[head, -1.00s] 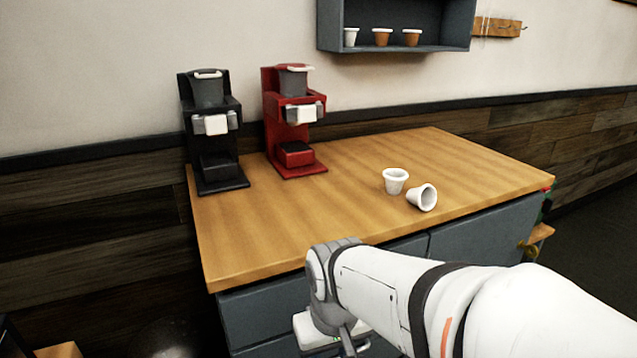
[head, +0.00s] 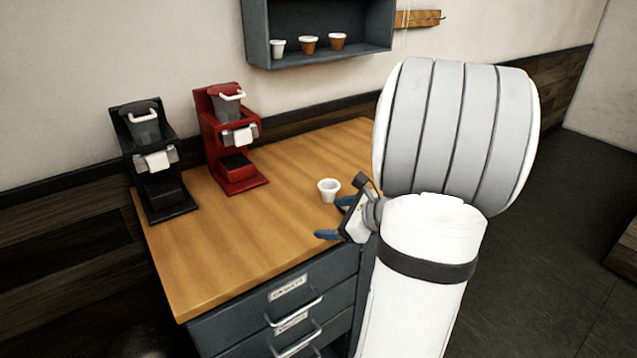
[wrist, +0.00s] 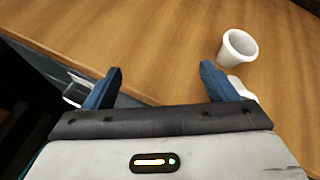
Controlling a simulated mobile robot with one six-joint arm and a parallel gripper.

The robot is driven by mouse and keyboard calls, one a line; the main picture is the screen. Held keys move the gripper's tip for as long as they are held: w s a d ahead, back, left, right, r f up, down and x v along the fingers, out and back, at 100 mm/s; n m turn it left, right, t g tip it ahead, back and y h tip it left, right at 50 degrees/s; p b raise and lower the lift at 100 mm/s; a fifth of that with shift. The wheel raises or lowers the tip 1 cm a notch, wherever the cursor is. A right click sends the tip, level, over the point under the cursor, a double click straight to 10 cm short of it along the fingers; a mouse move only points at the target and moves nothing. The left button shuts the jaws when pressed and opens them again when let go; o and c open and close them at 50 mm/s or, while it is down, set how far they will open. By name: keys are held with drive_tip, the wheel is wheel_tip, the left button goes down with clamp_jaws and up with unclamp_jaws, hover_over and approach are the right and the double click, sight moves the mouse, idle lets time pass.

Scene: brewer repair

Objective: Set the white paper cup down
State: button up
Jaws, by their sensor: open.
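A white paper cup (head: 329,190) stands upright on the wooden counter (head: 240,245), near my gripper (head: 336,217). It also shows in the wrist view (wrist: 238,48), ahead of my right-hand finger. A second white cup (wrist: 243,88) shows there only in part, behind that finger; in the head view my arm hides its place. My gripper is open over the counter's front edge, with nothing between its blue fingers (wrist: 161,69). Both cups lie to the right of the gap between the fingers.
A black brewer (head: 152,165) and a red brewer (head: 230,140) stand at the back left of the counter. A wall shelf (head: 318,30) holds a white cup (head: 278,48) and two brown cups. Drawers (head: 285,300) with handles are below. The counter's front middle is clear.

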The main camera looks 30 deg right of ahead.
drive_tip(key=s+d+f+m+t+h, duration=0.1)
drive_tip(key=d+m+t+h, duration=0.15)
drive_tip(key=d+m, duration=0.55)
drive_tip(key=shift+n+h, duration=0.55)
drive_tip(key=shift+n, duration=0.15)
drive_tip(key=w+f, duration=0.1)
drive_tip(key=w, duration=0.1)
drive_tip(key=w+d+f, duration=0.1)
drive_tip(key=w, duration=0.1)
drive_tip(key=w+d+f, duration=0.1)
drive_tip(key=w, duration=0.1)
drive_tip(key=shift+w+f, duration=0.1)
drive_tip(key=shift+w, duration=0.25)
drive_tip(key=c, duration=1.1)
